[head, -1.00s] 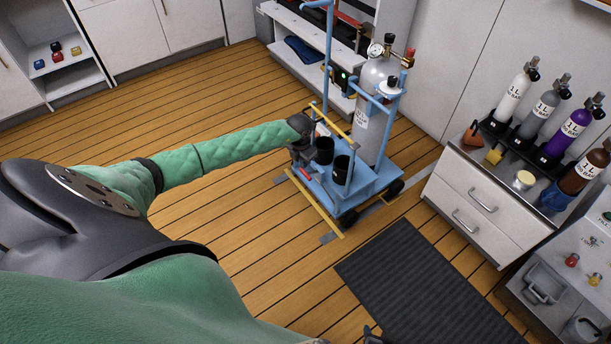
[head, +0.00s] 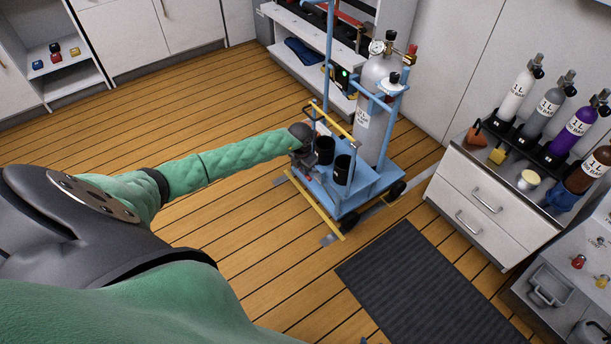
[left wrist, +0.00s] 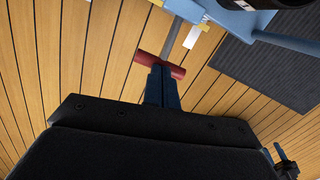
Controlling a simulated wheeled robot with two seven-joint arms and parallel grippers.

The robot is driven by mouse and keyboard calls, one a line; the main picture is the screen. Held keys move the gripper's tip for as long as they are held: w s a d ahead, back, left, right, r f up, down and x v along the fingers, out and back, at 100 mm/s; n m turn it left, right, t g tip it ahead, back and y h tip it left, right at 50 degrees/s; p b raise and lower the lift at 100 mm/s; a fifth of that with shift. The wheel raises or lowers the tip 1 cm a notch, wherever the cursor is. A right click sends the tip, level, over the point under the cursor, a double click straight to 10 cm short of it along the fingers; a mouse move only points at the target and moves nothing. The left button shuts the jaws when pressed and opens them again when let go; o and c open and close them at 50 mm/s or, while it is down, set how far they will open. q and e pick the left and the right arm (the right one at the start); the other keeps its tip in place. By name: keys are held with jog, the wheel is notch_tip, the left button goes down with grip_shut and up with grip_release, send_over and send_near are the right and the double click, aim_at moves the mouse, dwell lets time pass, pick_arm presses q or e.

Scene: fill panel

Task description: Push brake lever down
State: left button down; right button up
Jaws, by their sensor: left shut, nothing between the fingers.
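The brake lever (left wrist: 146,58) is a grey bar with a red crosswise handle, low on the blue cart (head: 368,184). In the left wrist view its red ends show on both sides of my fingertips. My left gripper (left wrist: 160,78) is shut and empty, its fingers overlapping the middle of the red handle. Whether they press on it or are just above it I cannot tell. In the head view my left gripper (head: 311,172) is at the cart's near left side and mostly hides the lever. My right gripper is not in view.
The cart carries a grey gas cylinder (head: 371,125) and black cups (head: 342,170). A dark mat (head: 425,285) lies to the right, before a drawer cabinet (head: 485,200). The wooden floor at left is clear.

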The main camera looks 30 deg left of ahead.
pick_arm(q)
jog(key=shift+f, duration=0.1)
jog(key=shift+f+b, duration=1.4)
jog(key=shift+f, duration=0.65)
jog(key=shift+r, duration=0.25)
jog(key=s+p, duration=0.1)
jog(key=s, duration=0.1)
jog(key=s+r+p, duration=0.1)
jog(key=shift+a+p, duration=0.25)
jog(key=shift+p, duration=0.05)
jog(key=shift+w, duration=0.1)
notch_tip(320, 180, up, 8)
jog(key=shift+s+f, duration=0.15)
jog(key=shift+s, duration=0.25)
